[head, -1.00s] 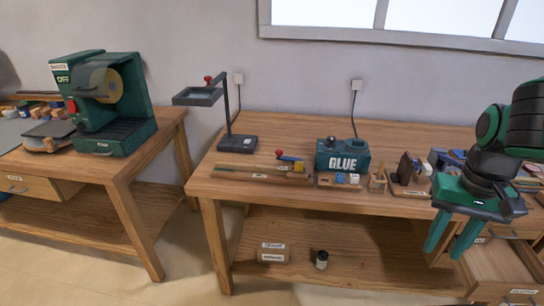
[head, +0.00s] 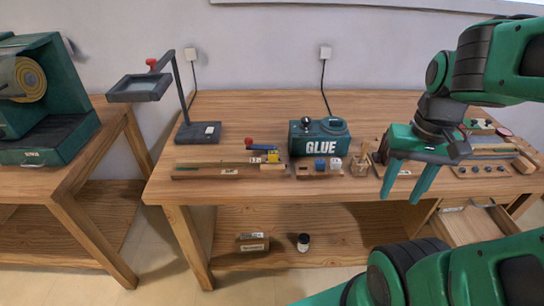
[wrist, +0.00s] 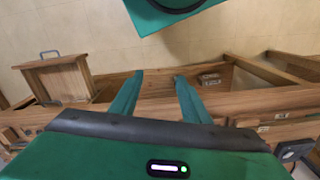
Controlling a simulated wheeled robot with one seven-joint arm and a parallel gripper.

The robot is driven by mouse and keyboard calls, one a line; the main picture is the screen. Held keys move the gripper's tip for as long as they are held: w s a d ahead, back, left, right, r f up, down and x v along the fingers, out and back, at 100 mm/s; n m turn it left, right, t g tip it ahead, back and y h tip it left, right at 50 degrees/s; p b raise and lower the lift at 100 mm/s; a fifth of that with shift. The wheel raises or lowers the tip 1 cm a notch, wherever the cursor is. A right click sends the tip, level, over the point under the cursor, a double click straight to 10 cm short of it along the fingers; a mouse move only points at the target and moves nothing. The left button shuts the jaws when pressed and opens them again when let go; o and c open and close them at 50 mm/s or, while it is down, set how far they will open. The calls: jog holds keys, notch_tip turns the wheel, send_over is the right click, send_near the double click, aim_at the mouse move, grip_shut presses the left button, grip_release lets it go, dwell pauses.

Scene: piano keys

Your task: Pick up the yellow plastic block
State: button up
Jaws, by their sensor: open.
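A small yellow block (head: 273,156) sits on the middle workbench in the head view, left of the glue box. It is beside a blue piece with a red knob (head: 258,146) and close to the long wooden strips; it is too small to make out its exact contact with them. My gripper (head: 400,198) is open and empty, fingers pointing down, near the front edge of the bench, well to the right of the yellow block. In the wrist view my two fingers (wrist: 159,75) are spread with nothing between them. I cannot make out the yellow block in the wrist view.
The green glue box (head: 319,137) stands right of the block, with a small wooden holder (head: 306,172) in front of it. A lamp-like stand (head: 197,130) is at the left. An open drawer (head: 474,225) juts out at right.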

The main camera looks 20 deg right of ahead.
jog(key=m+t+y, duration=0.3)
jog(key=m+y, duration=0.6)
jog(key=m, duration=0.2)
send_near(276, 152)
jog(key=s+d+f, duration=0.2)
jog(key=s, duration=0.1)
jog(key=s+f, duration=0.1)
jog(key=shift+s+d+f, duration=0.4)
jog(key=w+m+y, duration=0.1)
jog(key=w+r+m+t+y, duration=0.1)
jog(key=m+y, duration=0.1)
jog(key=shift+w+d+r, duration=0.1)
jog(key=shift+w, duration=0.3)
jog(key=shift+w+r+m+y, duration=0.2)
jog(key=shift+w+m+y, duration=0.1)
jog(key=shift+m, duration=0.2)
jog(key=x, duration=1)
jog(key=shift+w+a, duration=0.25)
jog(key=shift+c, duration=0.3)
grip_shut()
